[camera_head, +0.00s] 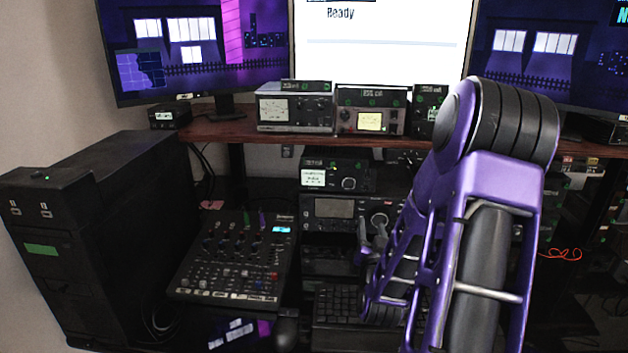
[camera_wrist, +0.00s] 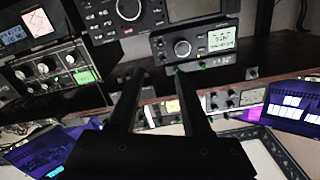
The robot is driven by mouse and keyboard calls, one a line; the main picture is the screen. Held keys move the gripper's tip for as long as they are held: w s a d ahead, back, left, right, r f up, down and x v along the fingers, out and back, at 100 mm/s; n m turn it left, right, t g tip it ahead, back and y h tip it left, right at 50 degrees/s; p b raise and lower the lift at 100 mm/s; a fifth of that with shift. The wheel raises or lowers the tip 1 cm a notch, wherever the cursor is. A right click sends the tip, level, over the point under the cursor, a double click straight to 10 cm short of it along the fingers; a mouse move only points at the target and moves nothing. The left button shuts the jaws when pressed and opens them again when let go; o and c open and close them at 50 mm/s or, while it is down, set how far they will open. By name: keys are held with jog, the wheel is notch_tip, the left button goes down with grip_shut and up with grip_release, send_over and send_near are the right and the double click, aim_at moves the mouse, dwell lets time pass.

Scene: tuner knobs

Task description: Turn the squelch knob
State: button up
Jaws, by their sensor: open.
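I cannot read which knob is the squelch knob. A small black radio (camera_head: 338,175) with a lit display and one round knob (camera_head: 348,183) stands under the shelf; its knob also shows in the wrist view (camera_wrist: 182,48). A larger radio (camera_head: 334,208) with a big round dial (camera_head: 380,221) sits below it; the dial shows at the top of the wrist view (camera_wrist: 128,9). My gripper (camera_wrist: 160,74) is open and empty, its fingers apart. In the head view my gripper (camera_head: 372,232) is small and dark, in front of the larger radio.
More radios (camera_head: 295,107) stand on the brown shelf (camera_head: 240,129) under the monitors. A mixer (camera_head: 232,258) lies at left beside a black computer tower (camera_head: 100,240). A keyboard (camera_head: 340,302) is below. In the wrist view, a unit with several knobs (camera_wrist: 55,65) stands at left.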

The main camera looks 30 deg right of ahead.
dwell(0.4)
jog(key=n, duration=0.3)
send_near(367, 189)
jog(key=x, duration=0.8)
jog(key=shift+f, duration=0.1)
jog(key=shift+n, duration=0.3)
grip_shut()
